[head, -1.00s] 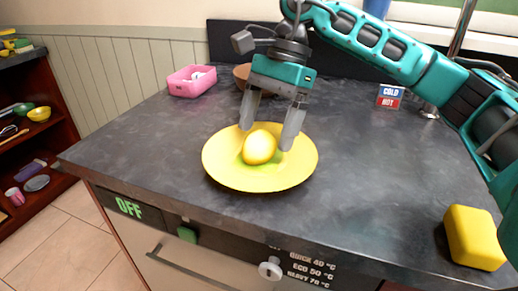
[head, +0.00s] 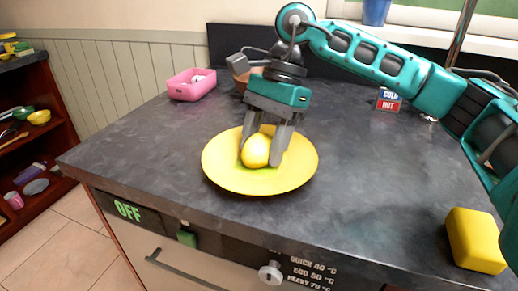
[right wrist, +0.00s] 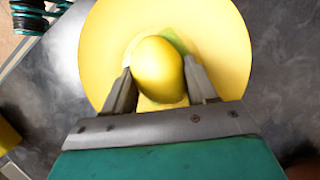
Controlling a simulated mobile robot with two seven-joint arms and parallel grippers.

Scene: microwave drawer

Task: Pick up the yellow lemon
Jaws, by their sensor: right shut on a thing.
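The yellow lemon (head: 256,151) is at the middle of a yellow plate (head: 225,178) on the dark countertop. My right gripper (head: 262,158) comes down from above and is shut on the lemon, one finger on each side. In the right wrist view, the lemon (right wrist: 158,68) sits between the two fingertips of the gripper (right wrist: 160,88). A green patch shows on the plate beside it. I cannot tell whether the lemon touches the plate. My left gripper is not in view.
A pink container (head: 192,84) and a brown bowl (head: 240,82) stand at the back. A yellow block (head: 475,240) lies at the right front edge. A cold/hot sign (head: 388,99) stands at the back right. The counter right of the plate is clear.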

